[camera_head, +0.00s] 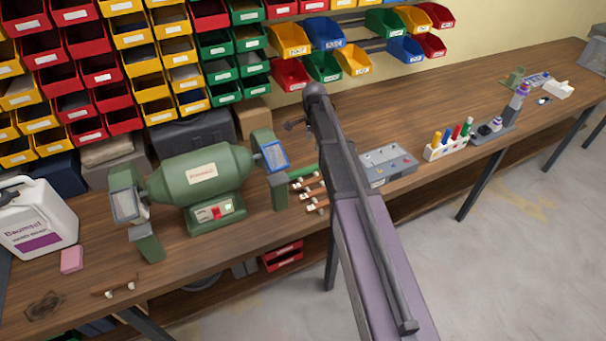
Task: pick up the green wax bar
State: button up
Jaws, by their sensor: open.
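A narrow green bar (304,171) lies on the wooden bench, just right of the green bench grinder and beside several brown-handled pieces. It may be the green wax bar, but it is too small and too partly covered by my arm to be sure. My arm reaches up from the bottom middle across the bench. My gripper (292,125) shows as a small dark shape left of the arm's far end, above the bench and behind the green bar. It is open and I see nothing in it.
The green grinder (205,178) stands left of the bar. A grey control box (388,167) is right of my arm, with a white rack (448,146) of coloured bottles beyond. A pink block (72,259) lies far left. Coloured bins (353,59) hang behind.

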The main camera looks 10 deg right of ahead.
jog(key=b, duration=0.7)
send_over(312, 167)
jog(key=shift+f, duration=3.8)
jog(key=shift+w+f+b, duration=0.1)
jog(key=shift+f+b, duration=2.5)
jog(key=shift+c, duration=0.2)
grip_shut()
